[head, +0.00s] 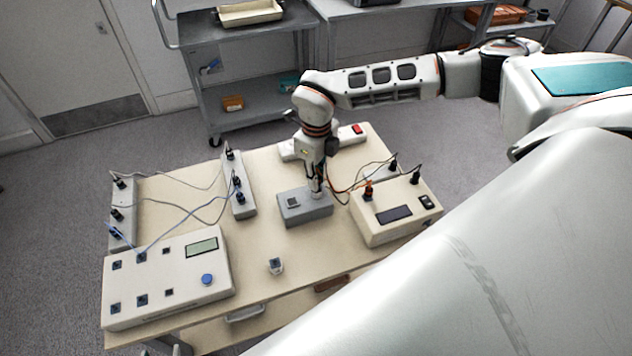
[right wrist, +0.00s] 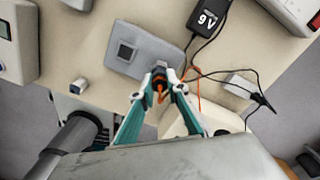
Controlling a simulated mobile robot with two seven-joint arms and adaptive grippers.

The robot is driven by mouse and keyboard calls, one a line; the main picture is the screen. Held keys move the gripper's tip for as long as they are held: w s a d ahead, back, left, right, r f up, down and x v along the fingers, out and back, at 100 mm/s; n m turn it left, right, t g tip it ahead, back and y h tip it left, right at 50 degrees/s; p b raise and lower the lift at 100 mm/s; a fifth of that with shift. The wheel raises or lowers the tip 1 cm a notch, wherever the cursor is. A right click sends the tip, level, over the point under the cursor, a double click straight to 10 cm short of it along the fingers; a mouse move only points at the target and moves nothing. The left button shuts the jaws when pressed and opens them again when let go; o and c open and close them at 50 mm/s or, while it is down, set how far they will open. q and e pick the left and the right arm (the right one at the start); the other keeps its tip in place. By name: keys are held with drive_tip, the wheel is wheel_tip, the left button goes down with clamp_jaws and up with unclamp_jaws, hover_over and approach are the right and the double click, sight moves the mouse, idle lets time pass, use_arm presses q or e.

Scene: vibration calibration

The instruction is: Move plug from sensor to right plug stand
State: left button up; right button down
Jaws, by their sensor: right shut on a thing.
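My right gripper (head: 316,190) reaches down over the right side of a flat grey box (head: 291,216), which has a small dark square on top and looks like the sensor. In the right wrist view, the gripper (right wrist: 161,88) is shut on a dark plug (right wrist: 160,77) with an orange cable. The plug is at the edge of the grey box (right wrist: 122,63); I cannot tell whether it is seated or clear.
A white unit (head: 175,290) with a screen and blue knob is at front left. A cream box (head: 400,232) with plugs is right of the grey box. A small white piece (head: 277,268) lies in front. A power strip (head: 350,139) lies behind. Loose cables cross the table.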

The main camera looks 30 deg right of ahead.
drive_tip(key=shift+r, duration=0.9)
idle(1.4)
drive_tip(key=shift+r, duration=1.65)
